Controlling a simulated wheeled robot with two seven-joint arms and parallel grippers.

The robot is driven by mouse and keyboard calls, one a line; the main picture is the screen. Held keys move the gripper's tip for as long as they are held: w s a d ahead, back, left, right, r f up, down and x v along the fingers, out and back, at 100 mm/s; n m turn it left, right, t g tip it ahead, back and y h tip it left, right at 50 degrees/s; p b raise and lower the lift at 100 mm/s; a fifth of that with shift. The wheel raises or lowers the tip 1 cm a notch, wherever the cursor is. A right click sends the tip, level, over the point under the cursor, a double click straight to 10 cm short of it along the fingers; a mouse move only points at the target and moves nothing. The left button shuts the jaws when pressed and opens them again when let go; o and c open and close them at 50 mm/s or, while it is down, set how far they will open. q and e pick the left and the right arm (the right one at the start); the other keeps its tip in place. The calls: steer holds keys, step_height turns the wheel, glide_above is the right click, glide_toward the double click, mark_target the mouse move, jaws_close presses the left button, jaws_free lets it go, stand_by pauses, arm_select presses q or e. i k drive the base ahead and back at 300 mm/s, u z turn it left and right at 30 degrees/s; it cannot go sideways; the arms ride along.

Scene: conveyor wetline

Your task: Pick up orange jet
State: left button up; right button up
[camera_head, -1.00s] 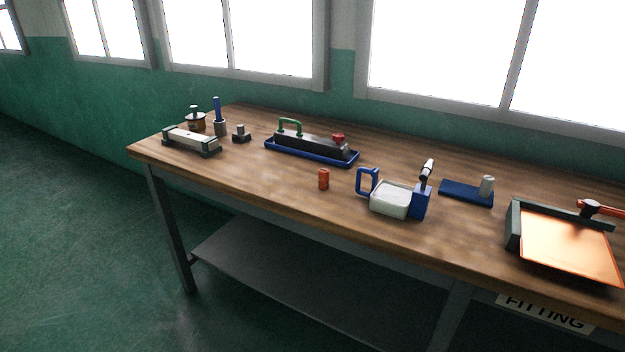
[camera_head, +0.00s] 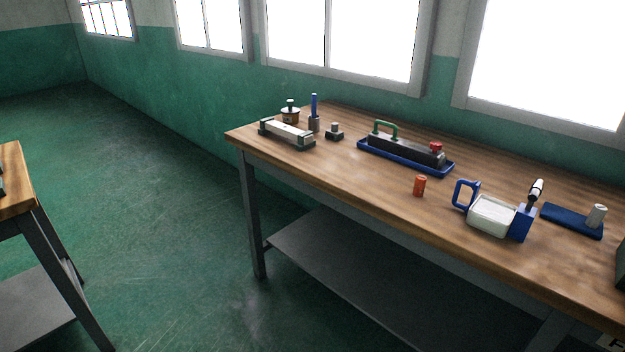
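A small orange cylinder (camera_head: 420,186), which looks like the orange jet, stands upright near the front edge of the wooden workbench (camera_head: 350,182). It stands apart from other things, left of a white tub (camera_head: 492,215) with a blue handle. Neither of my grippers shows in the head view.
Behind the orange jet is a blue tray (camera_head: 400,160) holding a dark block with a green handle and red knob. A grey-white fixture (camera_head: 287,133) and small pots stand at the far left end. A blue pad (camera_head: 572,221) lies right. Another bench (camera_head: 18,205) stands left, with open floor between.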

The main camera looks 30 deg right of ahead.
mark_target(421, 180)
steer(key=u, duration=0.35)
steer(key=i, duration=1.9)
steer(key=z, duration=2.85)
